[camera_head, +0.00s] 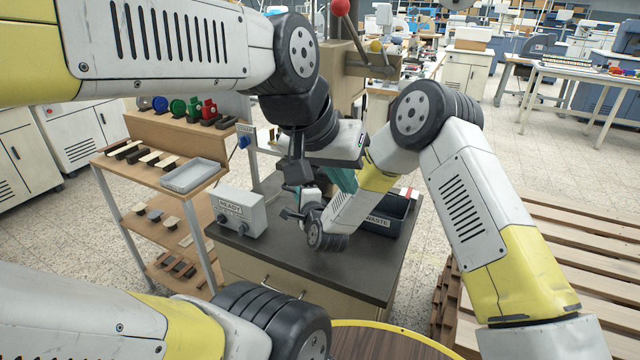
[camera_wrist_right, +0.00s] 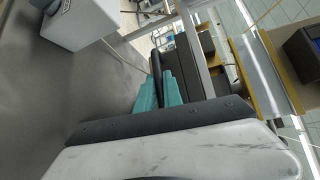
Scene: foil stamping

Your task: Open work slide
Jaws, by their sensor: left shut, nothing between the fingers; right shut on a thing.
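In the right wrist view, the teal fingers of my right gripper (camera_wrist_right: 158,90) are shut on a slim dark bar (camera_wrist_right: 156,64), which appears to be the work slide's handle. In the head view my right wrist hides most of that gripper, low over the dark bench top (camera_head: 285,255). My left gripper (camera_head: 343,180), with teal fingers, is shut and empty just right of the wrist of its arm, partly covered by the right forearm. The work slide itself is mostly hidden behind my arms, so how far it stands out cannot be told.
A grey box marked READY (camera_head: 240,212) stands on the bench's left and shows in the wrist view (camera_wrist_right: 82,22). A dark WASTE bin (camera_head: 386,218) is at the right. A shelf rack (camera_head: 150,150) stands left, a pallet (camera_head: 580,240) right. A red-knobbed lever (camera_head: 340,7) rises behind.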

